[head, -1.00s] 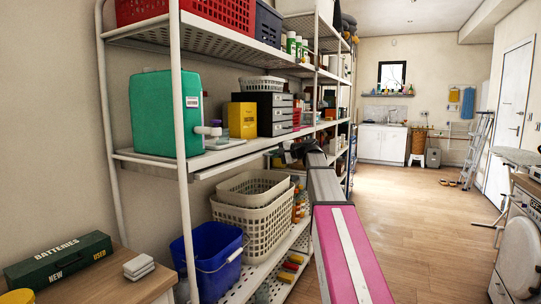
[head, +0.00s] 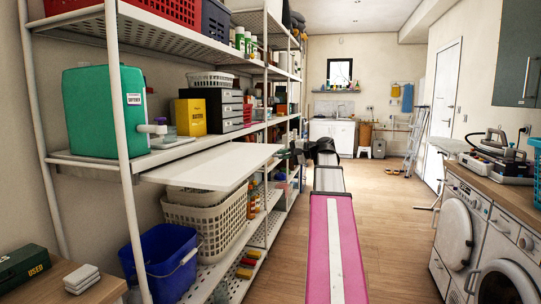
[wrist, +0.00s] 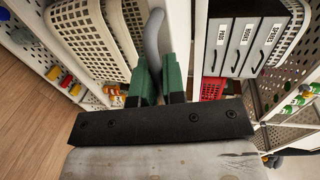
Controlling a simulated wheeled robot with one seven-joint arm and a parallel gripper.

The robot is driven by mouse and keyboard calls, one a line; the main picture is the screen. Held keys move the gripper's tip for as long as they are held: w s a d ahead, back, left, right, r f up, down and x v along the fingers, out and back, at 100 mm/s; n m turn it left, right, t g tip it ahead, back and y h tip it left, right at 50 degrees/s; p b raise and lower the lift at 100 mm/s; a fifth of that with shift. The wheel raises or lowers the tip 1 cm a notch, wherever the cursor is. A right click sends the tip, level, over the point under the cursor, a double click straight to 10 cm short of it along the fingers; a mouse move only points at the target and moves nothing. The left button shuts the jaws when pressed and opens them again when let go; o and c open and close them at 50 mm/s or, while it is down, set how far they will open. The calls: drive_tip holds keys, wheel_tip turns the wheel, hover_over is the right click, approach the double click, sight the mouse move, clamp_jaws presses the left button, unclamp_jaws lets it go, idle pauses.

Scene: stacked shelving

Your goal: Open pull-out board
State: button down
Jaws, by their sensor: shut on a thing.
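The white pull-out board (head: 215,163) sticks out from the middle shelf level of the rack in the head view, its flat top showing well clear of the shelf edge. My gripper (wrist: 160,80) has two green fingers closed around a grey curved handle (wrist: 154,38) in the wrist view. In the head view my gripper (head: 297,156) is a dark shape at the far right end of the board. The fingertips are too small to make out there.
A green canister (head: 105,112), a yellow box (head: 189,117) and a drawer unit (head: 222,108) stand on the shelf behind the board. Cream baskets (head: 207,222) and a blue bucket (head: 163,262) are below.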

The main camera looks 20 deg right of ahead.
drive_tip(key=shift+s+d, duration=0.35)
drive_tip(key=shift+d, duration=0.15)
drive_tip(key=c, duration=1.2)
unclamp_jaws()
drive_tip(key=v, duration=1)
drive_tip(key=shift+s+d, duration=0.2)
drive_tip(key=shift+d, duration=0.1)
